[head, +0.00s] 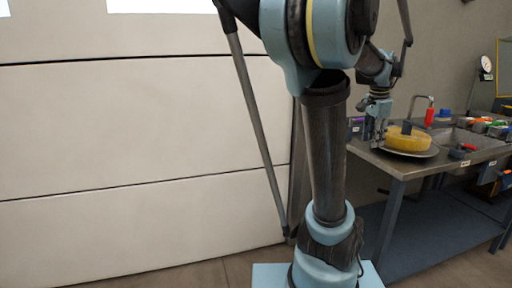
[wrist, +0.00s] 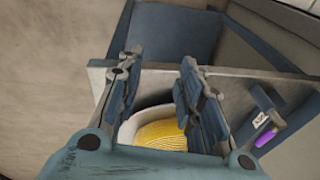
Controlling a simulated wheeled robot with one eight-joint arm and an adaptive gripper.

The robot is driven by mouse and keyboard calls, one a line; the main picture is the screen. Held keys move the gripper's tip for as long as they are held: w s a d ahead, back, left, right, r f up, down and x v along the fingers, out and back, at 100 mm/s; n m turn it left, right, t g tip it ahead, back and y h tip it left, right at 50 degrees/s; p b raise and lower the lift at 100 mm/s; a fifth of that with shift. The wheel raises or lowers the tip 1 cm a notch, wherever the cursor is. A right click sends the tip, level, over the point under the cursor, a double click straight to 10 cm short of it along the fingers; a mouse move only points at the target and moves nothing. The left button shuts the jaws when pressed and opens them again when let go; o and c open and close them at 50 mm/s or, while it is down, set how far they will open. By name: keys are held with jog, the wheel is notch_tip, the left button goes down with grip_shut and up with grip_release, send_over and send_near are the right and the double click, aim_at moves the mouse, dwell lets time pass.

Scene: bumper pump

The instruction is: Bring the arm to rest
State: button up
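My arm stretches up and over to the right in the head view. My gripper (head: 375,132) hangs at its end, by the left end of the workbench (head: 397,168). In the wrist view my gripper (wrist: 158,88) has its two fingers spread apart with nothing between them. Beyond the fingers lies a round yellow ribbed thing (wrist: 163,133) on a pale round plate (wrist: 128,130). In the head view the yellow thing (head: 407,140) sits on the plate (head: 420,153), just right of my gripper. I cannot tell how high the fingers are above the bench.
The bench holds a red-handled item (head: 429,115), a sink (head: 455,138) and several coloured items at the right. A gauge (head: 486,66) stands behind. A purple item (wrist: 265,138) shows in the wrist view. A large pale panelled door (head: 140,130) fills the left. Floor (head: 215,272) shows before it.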

jog(key=s+a+f+n, duration=0.7)
jog(key=a+f+n, duration=0.1)
jog(key=a+f, duration=0.2)
jog(key=s+a+f+n+y, duration=0.1)
jog(key=s+a+f+n, duration=0.6)
jog(key=a+f, duration=0.3)
jog(key=a+n, duration=0.1)
jog(key=a, duration=0.2)
jog(key=shift+s+a+f, duration=0.2)
jog(key=shift+a+f, duration=0.1)
jog(key=shift+f, duration=0.05)
jog(key=shift+w+f, duration=0.2)
jog(key=shift+w, duration=0.2)
